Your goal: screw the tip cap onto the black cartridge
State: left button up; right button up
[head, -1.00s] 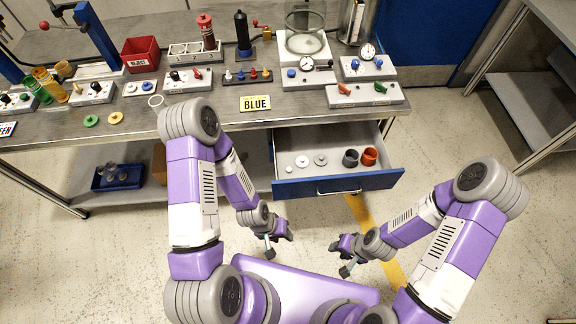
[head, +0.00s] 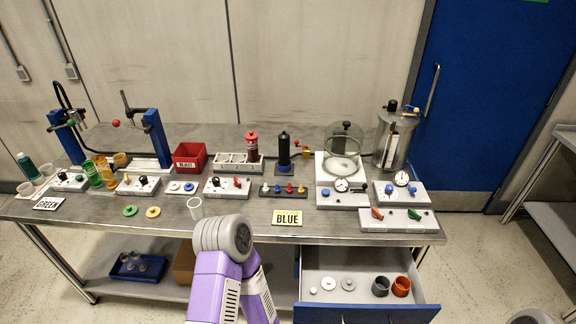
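The black cartridge (head: 283,147) stands upright in a small holder with a blue base at the back middle of the workbench, in the head view. Whether any cap sits on the cartridge is too small to tell. Neither gripper shows now. Only my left arm's elbow and links are in view, in front of the bench's front edge.
A red cartridge (head: 252,147) stands in a white rack left of the black one. A glass chamber (head: 343,150) and gauge boxes stand to the right. A BLUE sign (head: 287,218) lies at the front edge. An open drawer (head: 368,313) with rings and cups juts out below.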

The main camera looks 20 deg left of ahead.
aim_at(283, 139)
jog(key=z, duration=3.1)
jog(key=k, duration=2)
jog(key=u, duration=0.9)
jog(key=i, duration=0.5)
jog(key=u, duration=0.05)
